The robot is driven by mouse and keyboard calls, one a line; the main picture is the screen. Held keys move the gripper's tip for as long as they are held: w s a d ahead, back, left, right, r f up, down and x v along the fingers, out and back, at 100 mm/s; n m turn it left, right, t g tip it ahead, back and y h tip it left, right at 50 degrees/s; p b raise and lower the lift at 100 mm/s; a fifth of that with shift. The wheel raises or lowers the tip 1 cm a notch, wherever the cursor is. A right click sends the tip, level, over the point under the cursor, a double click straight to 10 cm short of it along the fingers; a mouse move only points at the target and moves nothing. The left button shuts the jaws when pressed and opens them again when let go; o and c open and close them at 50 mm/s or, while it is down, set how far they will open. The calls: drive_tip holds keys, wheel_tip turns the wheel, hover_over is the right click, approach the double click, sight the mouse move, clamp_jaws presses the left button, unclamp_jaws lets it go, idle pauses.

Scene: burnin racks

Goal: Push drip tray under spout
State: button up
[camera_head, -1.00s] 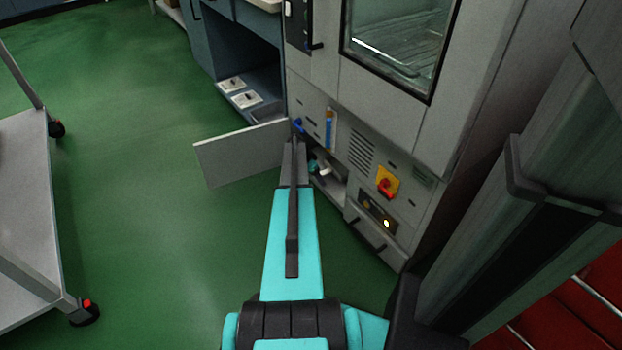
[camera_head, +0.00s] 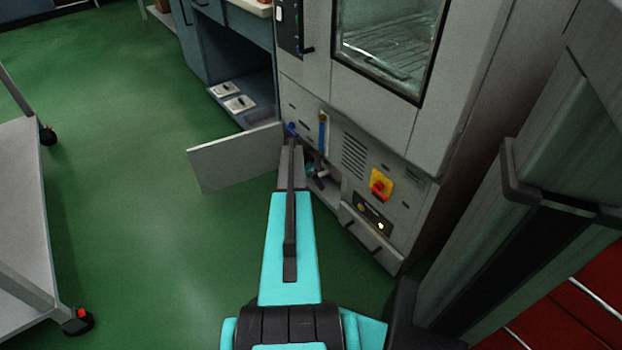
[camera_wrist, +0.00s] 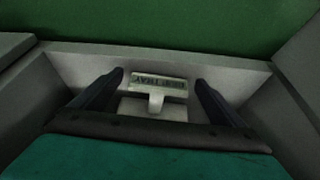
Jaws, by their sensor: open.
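In the wrist view, a pale grey piece with a label reading DRIP TRAY (camera_wrist: 158,84) and a small T-shaped tab lies between the fingers of my gripper (camera_wrist: 160,78). The dark fingers are apart, one on each side of the label, and I see no grip on it. In the head view, my arm reaches to the low open compartment (camera_head: 332,189) of the grey cabinet and hides my gripper. Small teal and white parts show inside that compartment. I cannot tell which part is the spout, or how the tray lies under it.
An open door panel (camera_head: 236,158) sticks out left of the compartment. The cabinet front (camera_head: 400,150) has a red and yellow switch (camera_head: 381,186) and a blue gauge (camera_head: 322,132). A trolley (camera_head: 25,220) stands at the left. Green floor between is clear.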

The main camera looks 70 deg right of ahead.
drive_tip(key=shift+r, duration=0.15)
drive_tip(key=p+v, duration=0.3)
drive_tip(key=v, duration=1)
drive_tip(key=shift+r+p, duration=0.3)
drive_tip(key=shift+p, duration=0.05)
